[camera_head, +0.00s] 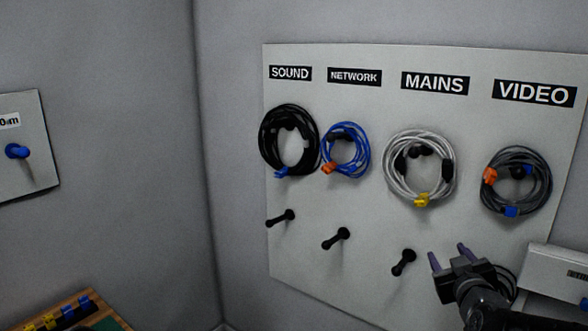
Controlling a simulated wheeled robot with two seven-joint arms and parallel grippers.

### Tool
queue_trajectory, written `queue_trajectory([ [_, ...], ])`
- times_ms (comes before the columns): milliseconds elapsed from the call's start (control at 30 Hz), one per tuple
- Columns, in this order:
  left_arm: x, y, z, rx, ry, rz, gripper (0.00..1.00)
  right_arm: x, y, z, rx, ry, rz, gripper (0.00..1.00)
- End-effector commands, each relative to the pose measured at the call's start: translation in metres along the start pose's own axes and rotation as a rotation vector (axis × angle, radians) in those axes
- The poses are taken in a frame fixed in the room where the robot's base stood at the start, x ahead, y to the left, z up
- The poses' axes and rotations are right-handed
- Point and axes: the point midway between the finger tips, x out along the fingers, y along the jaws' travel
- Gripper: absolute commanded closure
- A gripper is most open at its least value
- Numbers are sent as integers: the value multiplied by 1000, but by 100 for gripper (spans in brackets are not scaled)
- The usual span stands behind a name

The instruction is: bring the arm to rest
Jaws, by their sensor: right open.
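My right gripper (449,253) is at the lower right, in front of the board. Its two fingers are apart and nothing shows between them. The white board (350,285) carries four labels. A black coil (264,150) hangs under SOUND, a blue coil (363,155) under NETWORK, a white coil (393,188) under MAINS and a dark grey coil (546,190) under VIDEO. The gripper is below the coils, apart from them. My left gripper is out of view.
Three bare black pegs (283,217), (336,238), (404,262) stick out of the board's lower row. Dark loops (508,282) show beside my right wrist; I cannot tell what they belong to. A white box (556,268) stands at right. A blue-tipped peg (17,151) is at left; a wooden tray (92,296) below.

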Motion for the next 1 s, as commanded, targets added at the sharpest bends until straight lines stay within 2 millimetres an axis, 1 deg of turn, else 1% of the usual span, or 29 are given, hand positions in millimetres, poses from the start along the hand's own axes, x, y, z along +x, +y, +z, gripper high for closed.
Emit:
queue_trajectory([
  [33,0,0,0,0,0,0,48,3,-33,31,65,-66,-58,48],
  [67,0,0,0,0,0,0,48,4,-51,48,107,-106,-90,48],
  [100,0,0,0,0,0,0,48,2,-76,72,161,-160,-129,48],
  [167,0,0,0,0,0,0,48,-4,-112,107,235,-247,-182,48],
  [200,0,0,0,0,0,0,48,-10,-135,130,281,-306,-214,48],
  [267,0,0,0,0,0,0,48,-22,-169,165,345,-401,-257,48],
  [300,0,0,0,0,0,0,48,-33,-191,188,386,-467,-283,48],
  [367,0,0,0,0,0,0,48,-53,-223,222,439,-565,-319,48],
  [400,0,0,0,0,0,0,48,-68,-243,243,470,-634,-340,48],
  [467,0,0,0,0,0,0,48,-95,-273,275,512,-738,-370,48],
  [500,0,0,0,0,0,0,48,-115,-291,295,536,-808,-388,48],
  [567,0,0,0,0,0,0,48,-147,-316,323,562,-913,-416,48],
  [600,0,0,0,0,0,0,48,-170,-332,339,574,-982,-435,48],
  [667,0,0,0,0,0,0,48,-205,-353,362,580,-1077,-464,48],
  [700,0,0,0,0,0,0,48,-227,-364,374,578,-1131,-485,48],
  [800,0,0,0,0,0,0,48,-274,-386,396,565,-1239,-533,48],
  [900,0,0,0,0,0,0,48,-304,-399,409,558,-1308,-563,48],
  [1000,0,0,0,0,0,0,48,-317,-404,417,557,-1342,-574,48],
])
